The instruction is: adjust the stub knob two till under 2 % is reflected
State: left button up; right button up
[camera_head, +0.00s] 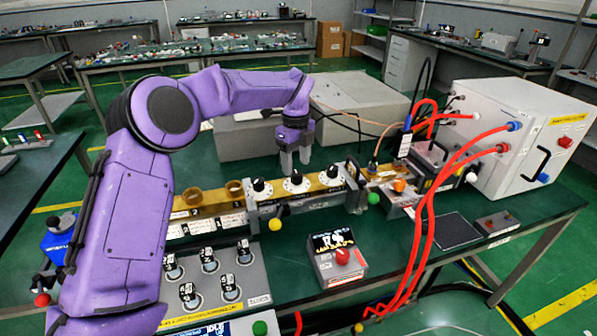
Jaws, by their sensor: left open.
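Three black-and-white stub knobs stand in a row on the brass waveguide (213,204): a left one (260,188), a middle one (296,180) and a right one (332,174). Their labels are too small to read, so the middle one being stub knob two is by position only. My left gripper (295,165) points down just above and behind the middle knob, fingers apart and nothing held. I cannot tell whether the fingertips touch the knob. A small box (340,257) with a red button has a panel whose writing I cannot read. My right gripper is not in view.
A white-grey cabinet (527,135) stands at right, with red cables (431,215) looping across the front. Brass rings (193,195) sit left of the knobs. A dark flat pad (447,231) lies right of the box.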

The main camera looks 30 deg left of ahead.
aim_at(298, 173)
pick_arm(q)
jog(key=f, duration=0.2)
jog(key=w+f, duration=0.1)
jog(key=f, duration=0.2)
jog(key=shift+w+f, duration=0.15)
jog(key=shift+f, duration=0.2)
jog(key=shift+s+r, duration=0.2)
jog(key=shift+s, duration=0.1)
jog(key=shift+w+f, duration=0.1)
jog(key=c, duration=1)
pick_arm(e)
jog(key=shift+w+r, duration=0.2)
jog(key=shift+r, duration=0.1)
